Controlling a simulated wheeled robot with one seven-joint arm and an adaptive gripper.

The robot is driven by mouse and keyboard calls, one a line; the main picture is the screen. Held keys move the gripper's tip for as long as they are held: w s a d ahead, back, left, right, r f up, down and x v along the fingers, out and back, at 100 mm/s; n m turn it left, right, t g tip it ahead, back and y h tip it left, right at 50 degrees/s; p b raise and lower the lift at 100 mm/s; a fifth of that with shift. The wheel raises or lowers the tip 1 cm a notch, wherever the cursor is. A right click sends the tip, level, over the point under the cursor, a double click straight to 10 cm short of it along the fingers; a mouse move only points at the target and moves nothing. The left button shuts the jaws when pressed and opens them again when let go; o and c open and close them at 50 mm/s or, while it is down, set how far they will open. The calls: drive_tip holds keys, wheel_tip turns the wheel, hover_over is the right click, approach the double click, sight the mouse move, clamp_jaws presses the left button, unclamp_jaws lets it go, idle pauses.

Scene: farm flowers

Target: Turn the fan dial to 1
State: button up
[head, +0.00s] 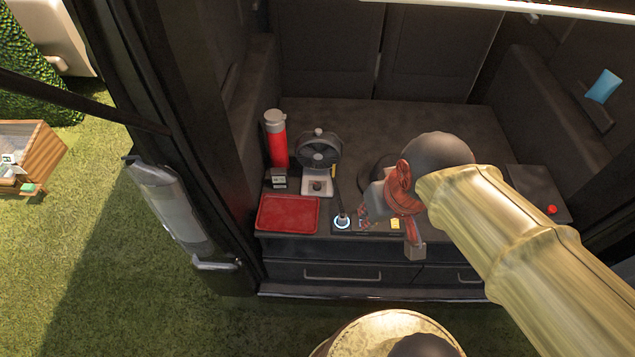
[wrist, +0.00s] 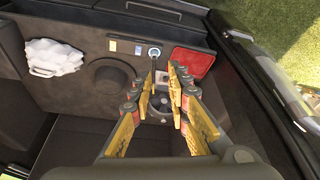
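The fan (head: 319,151) stands on the dark counter in the head view, with a round grille and a pale base. Its dial (head: 317,185) is a small knob on the front of that base; its setting is too small to read. My gripper (head: 390,215) is to the right of the fan and apart from it, above the counter's front. The gripper also shows in the wrist view (wrist: 180,82), with its orange-padded fingers open and nothing seen between them.
A red bottle (head: 276,140) and a small dark box (head: 280,179) stand left of the fan. A red tray (head: 288,213) lies in front. A ring-lit stick (head: 342,220) is near the front edge. A white object (wrist: 54,57) sits at left in the wrist view.

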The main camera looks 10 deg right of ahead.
drive_tip(key=o, duration=0.6)
drive_tip(key=w+f+g, duration=0.1)
drive_tip(key=w+f, duration=0.1)
drive_tip(key=w, duration=0.1)
drive_tip(key=w+f+g+p, duration=0.1)
drive_tip(key=w+f, duration=0.1)
drive_tip(key=w, duration=0.1)
drive_tip(key=w+f+g+p, duration=0.1)
drive_tip(key=w+f, duration=0.1)
drive_tip(key=w, duration=0.1)
drive_tip(key=shift+a+n, duration=0.25)
drive_tip(key=shift+n, duration=0.05)
drive_tip(key=n+p, duration=0.3)
drive_tip(key=n, duration=1.6)
hover_over(317, 185)
drive_tip(key=f, duration=2.8)
drive_tip(key=shift+s+d+f, duration=0.15)
drive_tip(key=shift+s+f, duration=0.05)
drive_tip(key=shift+s, duration=0.15)
drive_tip(key=shift+w+n, duration=0.15)
drive_tip(key=shift+n, duration=0.85)
drive_tip(key=shift+w+f+b, duration=0.2)
drive_tip(key=shift+f+b, duration=0.2)
drive_tip(key=shift+f, duration=3.5)
clamp_jaws()
